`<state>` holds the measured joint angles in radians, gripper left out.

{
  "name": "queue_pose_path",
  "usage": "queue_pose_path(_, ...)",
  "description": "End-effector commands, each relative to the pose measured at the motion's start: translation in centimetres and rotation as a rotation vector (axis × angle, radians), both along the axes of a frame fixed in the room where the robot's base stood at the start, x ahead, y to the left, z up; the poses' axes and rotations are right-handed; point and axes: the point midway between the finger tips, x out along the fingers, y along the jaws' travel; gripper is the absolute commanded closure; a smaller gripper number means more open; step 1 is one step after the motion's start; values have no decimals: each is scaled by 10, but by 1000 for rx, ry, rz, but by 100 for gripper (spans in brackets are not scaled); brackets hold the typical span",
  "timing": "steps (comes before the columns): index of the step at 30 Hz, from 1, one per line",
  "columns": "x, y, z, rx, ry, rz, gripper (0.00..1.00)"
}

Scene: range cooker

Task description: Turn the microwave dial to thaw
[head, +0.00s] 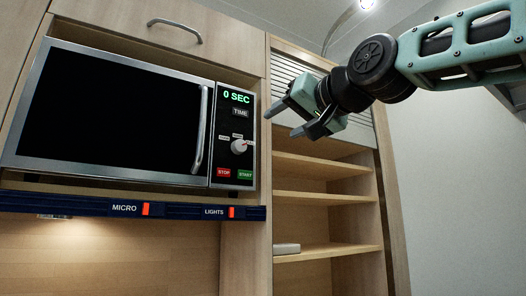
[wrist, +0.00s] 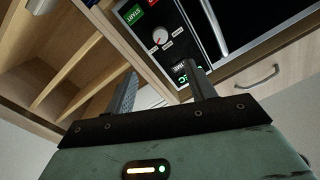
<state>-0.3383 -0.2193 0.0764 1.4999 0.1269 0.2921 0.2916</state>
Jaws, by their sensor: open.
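The microwave (head: 110,110) sits in a wooden cabinet at the left of the head view, with its door closed. Its control panel shows a green "0 SEC" display (head: 236,97). The white round dial (head: 239,146) is below the TIME label, with small labels around it too small to read surely.
Red STOP (head: 224,172) and green START (head: 245,174) buttons sit just below the dial. The door handle (head: 201,129) stands out left of the panel. Open wooden shelves (head: 325,198) are at the right. A switch strip (head: 180,210) runs below the microwave.

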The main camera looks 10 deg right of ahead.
Motion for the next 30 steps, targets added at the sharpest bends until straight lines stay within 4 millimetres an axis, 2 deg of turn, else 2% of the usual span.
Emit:
queue_pose_path(5, 15, 7, 3, 0, -1, 0, 45)
queue_pose_path(21, 113, 56, 3, 0, 3, 2, 45)
queue_pose_path(30, 150, 73, 2, 0, 0, 1, 45)
